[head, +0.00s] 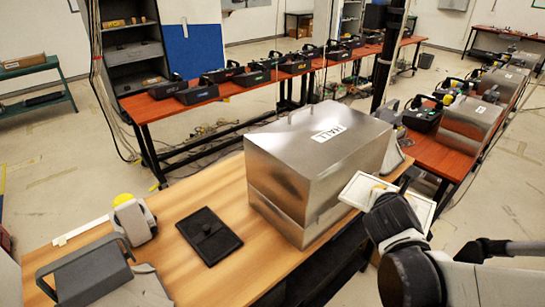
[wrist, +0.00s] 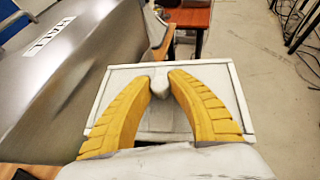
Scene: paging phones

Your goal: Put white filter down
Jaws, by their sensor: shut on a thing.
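The white filter (head: 362,190) is a flat, framed square panel, held tilted beside the right side of the metal box in the head view. In the wrist view the white filter (wrist: 222,80) has a small knob in its middle. My gripper (wrist: 160,82) has its yellow fingers shut on that knob. In the head view my arm hides part of the panel and the fingers. The filter is near the right edge of the wooden table (head: 190,270); I cannot tell whether it touches the box.
A large metal box (head: 320,160) labelled HALL stands on the table. A black square panel with a knob (head: 209,237) lies left of it. A grey device with a yellow top (head: 133,218) and a grey handled case (head: 95,275) stand further left. Bare tabletop lies around the black panel.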

